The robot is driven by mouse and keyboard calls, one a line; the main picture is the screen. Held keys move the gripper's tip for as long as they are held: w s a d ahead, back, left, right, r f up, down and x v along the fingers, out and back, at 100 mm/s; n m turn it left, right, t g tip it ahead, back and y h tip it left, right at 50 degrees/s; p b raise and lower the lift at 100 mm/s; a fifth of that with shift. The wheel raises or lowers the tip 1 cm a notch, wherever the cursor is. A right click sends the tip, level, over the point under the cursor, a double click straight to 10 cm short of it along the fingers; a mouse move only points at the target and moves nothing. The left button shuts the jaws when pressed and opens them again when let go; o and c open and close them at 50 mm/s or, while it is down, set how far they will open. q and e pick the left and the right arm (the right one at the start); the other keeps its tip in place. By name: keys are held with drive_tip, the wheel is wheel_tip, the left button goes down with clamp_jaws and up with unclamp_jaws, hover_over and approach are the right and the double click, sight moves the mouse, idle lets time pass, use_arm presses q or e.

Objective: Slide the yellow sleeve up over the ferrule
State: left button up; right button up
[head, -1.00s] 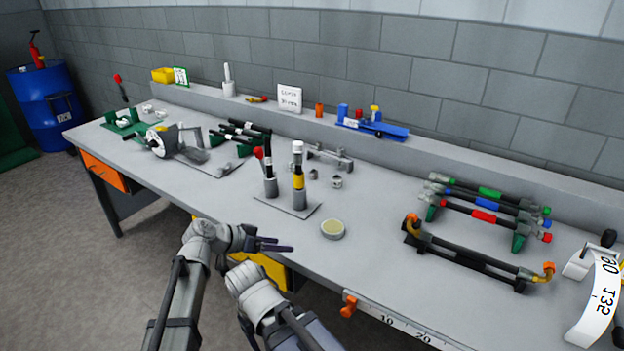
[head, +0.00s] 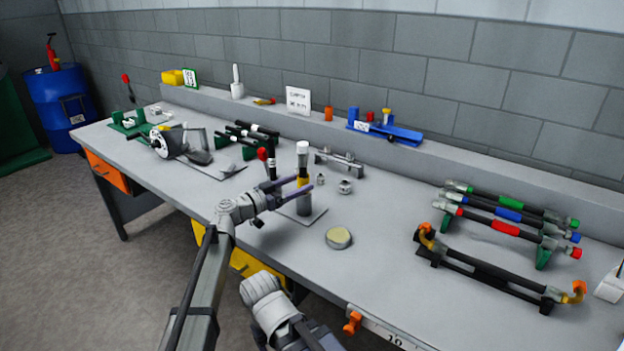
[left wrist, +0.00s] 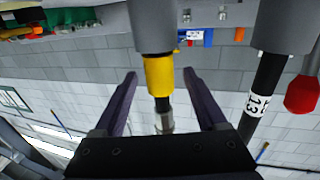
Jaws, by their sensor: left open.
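A black hose with a silver-white ferrule (head: 302,148) on top stands upright in a grey holder (head: 304,207). The yellow sleeve (head: 303,182) is around the hose below the ferrule, just above the holder. The left wrist view is upside down: the sleeve (left wrist: 158,76) hangs below the holder (left wrist: 152,25), with black hose between it and the ferrule (left wrist: 163,122). My left gripper (head: 307,184) is open at the sleeve's height. In the left wrist view its fingers (left wrist: 160,76) stand on either side of the sleeve, with gaps showing. My right gripper is not in view.
Another black hose with a white label (left wrist: 258,98) stands close beside, near a red-tipped tool (left wrist: 302,95). A round tin (head: 339,237) and small metal fittings (head: 345,187) lie to the right. Banded hoses (head: 500,227) lie on a rack further right.

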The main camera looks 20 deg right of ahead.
use_arm(q)
drive_tip(key=x, duration=0.5)
drive_tip(key=shift+w+d, duration=0.1)
drive_tip(key=shift+d, duration=0.15)
clamp_jaws()
idle(0.4)
idle(0.7)
